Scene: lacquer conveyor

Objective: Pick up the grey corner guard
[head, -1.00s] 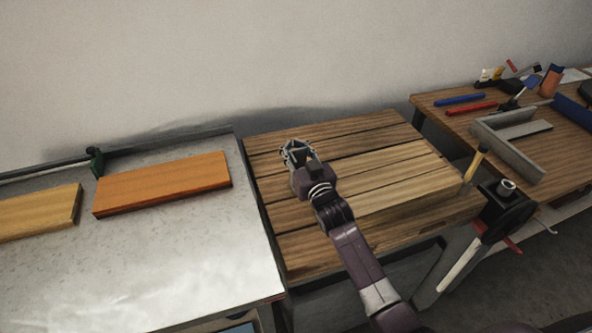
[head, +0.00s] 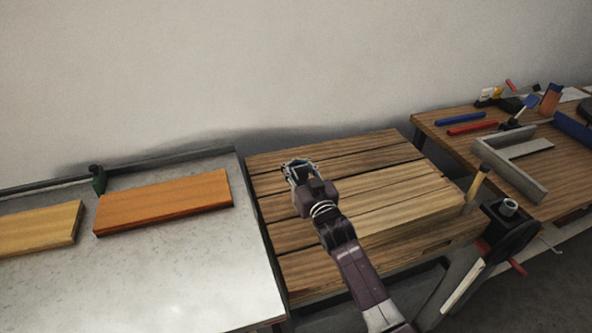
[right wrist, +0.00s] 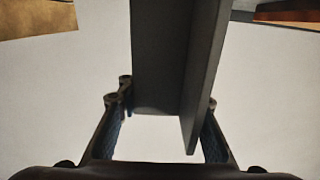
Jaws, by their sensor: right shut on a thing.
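My right gripper (head: 299,170) shows in the head view in front of the slatted wooden top, its arm coming in from the lower right. In the right wrist view, the dark grey corner guard (right wrist: 160,60) is a long angled profile with two faces. It runs from the top edge down between the fingers of my right gripper (right wrist: 160,125), which is shut on it. Its upper end is outside that view. In the head view I cannot clearly make out the held guard at the fingertips. My left gripper is not in view.
A metal table on the left carries an orange board (head: 165,202) and a yellow board (head: 40,228). The slatted wooden top (head: 400,190) is otherwise clear. The right bench carries a grey L-shaped piece (head: 518,178), a blue tool (head: 460,119) and a red tool (head: 472,128).

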